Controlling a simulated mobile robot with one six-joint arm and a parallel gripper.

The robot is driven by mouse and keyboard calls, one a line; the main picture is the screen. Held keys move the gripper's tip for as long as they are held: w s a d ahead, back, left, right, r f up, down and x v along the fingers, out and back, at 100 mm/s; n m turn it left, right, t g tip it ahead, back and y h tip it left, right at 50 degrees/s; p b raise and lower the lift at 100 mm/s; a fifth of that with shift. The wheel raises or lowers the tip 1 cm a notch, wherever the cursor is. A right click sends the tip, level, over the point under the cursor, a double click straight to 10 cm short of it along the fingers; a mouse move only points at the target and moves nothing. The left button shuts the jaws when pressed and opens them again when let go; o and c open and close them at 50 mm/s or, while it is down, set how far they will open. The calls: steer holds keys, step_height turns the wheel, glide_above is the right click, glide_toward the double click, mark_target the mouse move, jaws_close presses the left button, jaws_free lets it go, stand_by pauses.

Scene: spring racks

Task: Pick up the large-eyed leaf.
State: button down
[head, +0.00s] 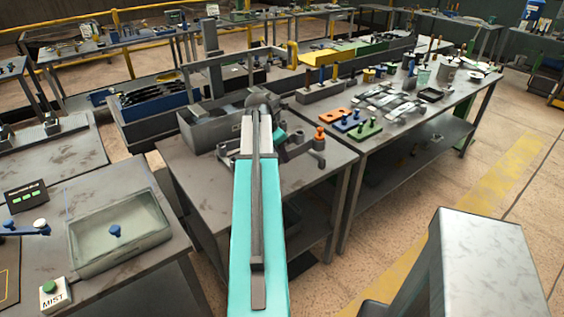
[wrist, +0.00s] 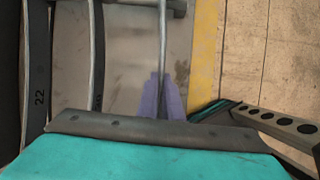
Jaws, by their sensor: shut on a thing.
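My gripper (wrist: 161,80) shows in the wrist view with its two purple fingers closed on a thin, upright-edged metal leaf (wrist: 163,35). The leaf runs away from me towards a dark bar at the top of the picture. Its eye is not clear, so I cannot tell its size. Two more curved leaves stand to the left: one marked 22 (wrist: 38,70) and another (wrist: 98,50), apart from my fingers. In the head view my teal arm reaches over a grey bench (head: 188,172) and hides most of the gripper and the held leaf.
A grey bin (head: 205,118) stands on the bench beside my arm. The bench to the right holds an orange block (head: 337,115), a green block (head: 369,129) and metal parts. At left are a shallow tray (head: 155,238) and a MIST button box (head: 55,293).

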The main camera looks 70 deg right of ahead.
steer(key=s+a+b, duration=0.2)
steer(key=s+a, duration=0.1)
steer(key=a, duration=0.3)
steer(key=s+a+r+b, duration=0.1)
steer(key=s+a+b, duration=0.1)
steer(key=a, duration=0.4)
steer(key=shift+s+r, duration=0.25)
steer(key=shift+s, duration=0.5)
steer(key=shift+a+b, duration=0.1)
steer(key=shift+b, duration=0.4)
steer(key=b, duration=0.2)
steer(key=s+a+b, duration=0.1)
steer(key=shift+a+r+b, duration=0.15)
steer(key=shift+a+b, duration=0.1)
steer(key=shift+b, duration=0.15)
steer(key=shift+a+r, duration=0.1)
steer(key=shift+a, duration=0.05)
steer(key=shift+s, duration=0.1)
